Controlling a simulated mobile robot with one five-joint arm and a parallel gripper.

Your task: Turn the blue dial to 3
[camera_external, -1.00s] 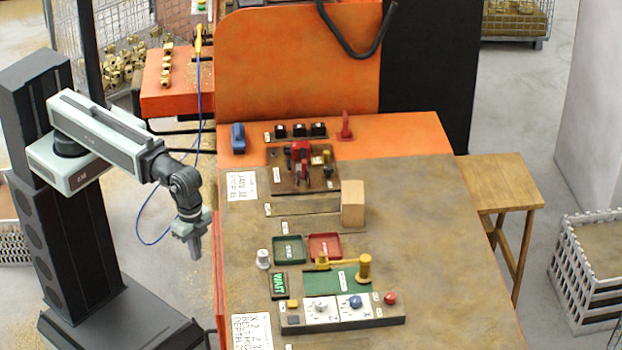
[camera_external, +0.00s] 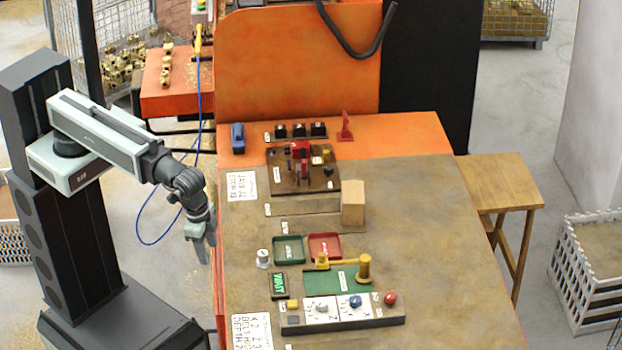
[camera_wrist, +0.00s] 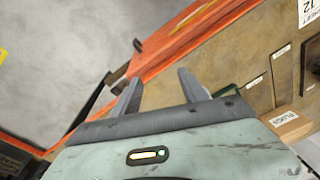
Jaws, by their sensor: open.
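The blue dial (camera_external: 355,301) sits on a white plate marked X, on the right part of the control panel (camera_external: 352,322) near the front of the bench. A grey-white dial (camera_external: 321,303) on a plate marked Z is to its left. The setting of the blue dial is too small to read. My gripper (camera_external: 206,255) hangs at the left edge of the bench, well left of the panel, open and empty. In the wrist view its two fingers (camera_wrist: 158,88) are apart over the bench's orange edge. The dial is not visible there.
A red button (camera_external: 390,298) and a yellow block (camera_external: 293,304) flank the dials.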

